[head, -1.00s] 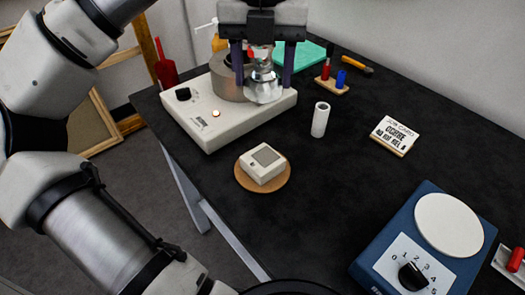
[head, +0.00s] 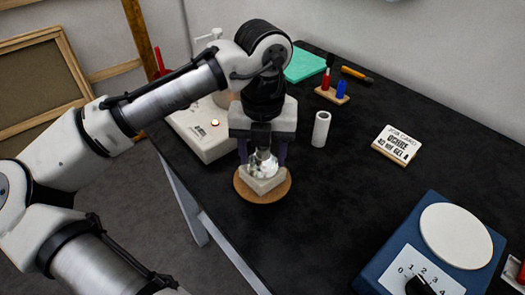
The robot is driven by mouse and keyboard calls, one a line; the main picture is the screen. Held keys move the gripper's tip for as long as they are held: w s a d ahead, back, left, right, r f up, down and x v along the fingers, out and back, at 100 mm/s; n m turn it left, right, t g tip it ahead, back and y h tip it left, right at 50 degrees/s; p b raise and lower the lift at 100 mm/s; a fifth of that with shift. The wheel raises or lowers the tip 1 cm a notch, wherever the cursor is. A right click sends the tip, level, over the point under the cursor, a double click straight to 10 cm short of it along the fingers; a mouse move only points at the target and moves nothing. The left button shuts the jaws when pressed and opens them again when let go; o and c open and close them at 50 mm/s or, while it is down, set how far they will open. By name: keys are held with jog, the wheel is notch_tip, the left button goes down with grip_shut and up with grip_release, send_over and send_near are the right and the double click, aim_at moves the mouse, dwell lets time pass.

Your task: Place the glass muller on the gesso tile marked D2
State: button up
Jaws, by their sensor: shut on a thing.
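My gripper (head: 263,152) is shut on the glass muller (head: 264,166), a clear, shiny, rounded piece between its two dark fingers. The muller is right over a pale square tile (head: 266,187), with its base at or very near the tile's top; I cannot tell whether they touch. The tile lies on a round cork mat (head: 282,190) near the table's left edge. The muller and fingers cover most of the tile's top, and I can read no D2 mark on it.
A white hotplate-like device (head: 205,140) stands behind my gripper, partly hidden by my arm.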

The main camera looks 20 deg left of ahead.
jog(key=o, duration=1.2)
notch_tip(320, 180, up, 12)
jog(key=shift+r+p, duration=0.1)
jog(key=shift+p, duration=0.35)
